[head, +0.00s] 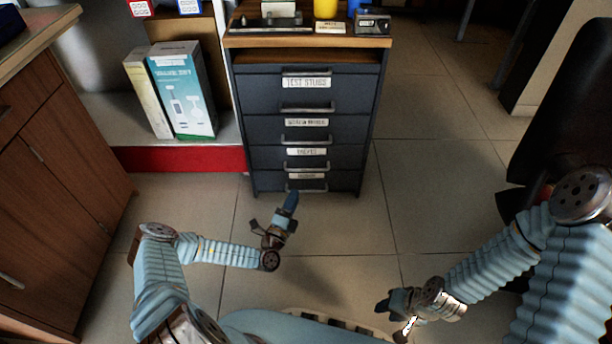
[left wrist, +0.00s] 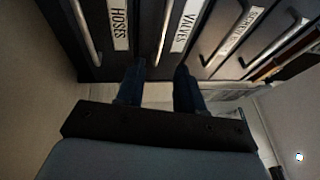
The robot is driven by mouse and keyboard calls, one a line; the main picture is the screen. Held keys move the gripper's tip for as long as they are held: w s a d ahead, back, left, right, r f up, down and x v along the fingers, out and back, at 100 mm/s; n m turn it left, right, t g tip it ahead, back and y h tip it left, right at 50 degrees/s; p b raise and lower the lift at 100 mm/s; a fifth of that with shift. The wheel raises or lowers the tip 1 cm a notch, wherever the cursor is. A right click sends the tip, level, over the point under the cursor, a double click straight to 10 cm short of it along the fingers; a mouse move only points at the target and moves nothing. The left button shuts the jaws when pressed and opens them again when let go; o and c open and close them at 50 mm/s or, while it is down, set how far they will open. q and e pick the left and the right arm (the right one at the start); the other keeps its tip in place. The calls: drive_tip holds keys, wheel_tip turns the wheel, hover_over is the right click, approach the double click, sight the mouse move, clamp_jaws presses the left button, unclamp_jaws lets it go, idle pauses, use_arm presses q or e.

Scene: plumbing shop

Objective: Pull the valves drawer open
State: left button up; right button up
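The valves drawer (head: 345,157) is shut in a dark grey cabinet, second from the bottom, with a white label and a metal bar handle (head: 306,166) below the label. In the left wrist view the VALVES label (left wrist: 186,25) and the drawer's handle (left wrist: 165,32) appear turned sideways. My left gripper (head: 292,197) is low in front of the cabinet. In the wrist view its two fingers (left wrist: 159,75) are spread and empty, with the handle's near end between and just beyond the tips. My right gripper (head: 384,304) hangs far from the cabinet at lower right; its opening is unclear.
The hoses drawer (left wrist: 102,50) is directly below and its handle (left wrist: 85,30) is close to my left fingers. A wooden cabinet (head: 60,170) stands at left, and boxes (head: 182,92) sit on a shelf. The tiled floor before the drawers is clear apart from my arm.

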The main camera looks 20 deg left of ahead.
use_arm(q)
drive_tip(key=w+d+r+b, duration=0.1)
drive_tip(key=w+r, duration=0.1)
drive_tip(key=w, duration=0.8)
drive_tip(key=shift+w+d+b, duration=0.2)
drive_tip(key=shift+w+b, duration=0.15)
drive_tip(key=shift+c, duration=0.2)
clamp_jaws()
drive_tip(key=shift+f, duration=0.1)
idle(0.5)
